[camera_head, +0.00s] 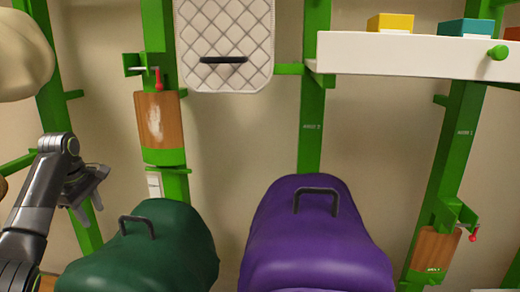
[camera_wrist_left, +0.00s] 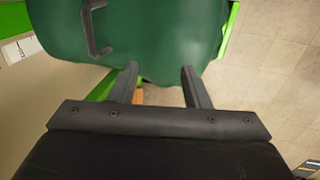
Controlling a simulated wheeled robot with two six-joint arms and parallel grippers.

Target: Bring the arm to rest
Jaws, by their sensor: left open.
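My left gripper (camera_head: 88,192) is at the left of the head view, above and to the left of the green saddle form (camera_head: 160,252). Its jaws are open and nothing shows between them. In the left wrist view its two fingers (camera_wrist_left: 158,85) stand apart, with the green form (camera_wrist_left: 150,35) and its dark handle (camera_wrist_left: 92,28) beyond them. I cannot tell the exact gap to the form. My right gripper is in neither view.
A purple form (camera_head: 315,245) with a dark handle stands right of the green one. Green posts (camera_head: 312,120) carry a white shelf (camera_head: 400,55) with coloured blocks. A quilted pad (camera_head: 226,35) hangs at the top. Wooden boards (camera_head: 160,120) hang on posts. Bare floor (camera_wrist_left: 275,70) shows in the wrist view.

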